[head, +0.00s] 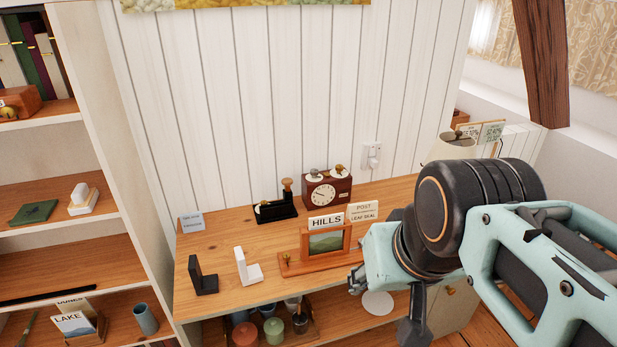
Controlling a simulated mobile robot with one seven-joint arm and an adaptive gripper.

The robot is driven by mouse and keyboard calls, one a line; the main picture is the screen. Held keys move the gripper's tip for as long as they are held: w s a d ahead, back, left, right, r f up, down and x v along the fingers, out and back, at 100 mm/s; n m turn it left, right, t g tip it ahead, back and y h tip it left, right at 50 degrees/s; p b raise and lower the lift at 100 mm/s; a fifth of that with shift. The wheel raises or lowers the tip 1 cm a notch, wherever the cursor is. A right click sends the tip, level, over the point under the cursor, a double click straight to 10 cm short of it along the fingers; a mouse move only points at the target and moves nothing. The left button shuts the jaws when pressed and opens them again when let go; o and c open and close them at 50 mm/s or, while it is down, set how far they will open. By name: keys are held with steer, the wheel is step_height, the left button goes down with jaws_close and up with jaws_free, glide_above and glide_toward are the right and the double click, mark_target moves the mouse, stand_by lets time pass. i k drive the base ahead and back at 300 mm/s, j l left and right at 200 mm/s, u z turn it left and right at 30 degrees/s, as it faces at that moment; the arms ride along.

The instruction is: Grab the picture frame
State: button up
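The picture frame (306,252) is a small wooden frame around a green landscape picture. It stands upright near the front of the wooden dresser top, on or just behind a low wooden base with a small brass knob. A "HILLS" card (326,221) shows at its top edge. My gripper (356,281) is just right of the frame and slightly lower in the picture, seen from behind. Its fingers are small and mostly hidden by my pale green arm, so their opening does not show. No contact with the frame is visible.
A black bookend (203,277) and a white bookend (247,267) stand to the left. A red-brown clock (328,192), a black stand (275,207) and a "POST" card (363,211) are behind. Jars sit on the shelf below. A bookcase (140,180) borders the left; the dresser's left-middle is clear.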

mark_target(326, 248)
steer(key=i+l, duration=0.25)
steer(key=i+l+u, duration=0.1)
steer(key=i+l, duration=0.15)
steer(key=l, duration=0.2)
steer(key=i+l, duration=0.25)
steer(key=i+l+u, duration=0.15)
steer(key=l, duration=0.2)
steer(key=l+u, duration=0.1)
steer(key=l, duration=0.2)
steer(key=k+u, duration=0.15)
steer(key=i+l+z, duration=0.3)
steer(key=i, duration=0.2)
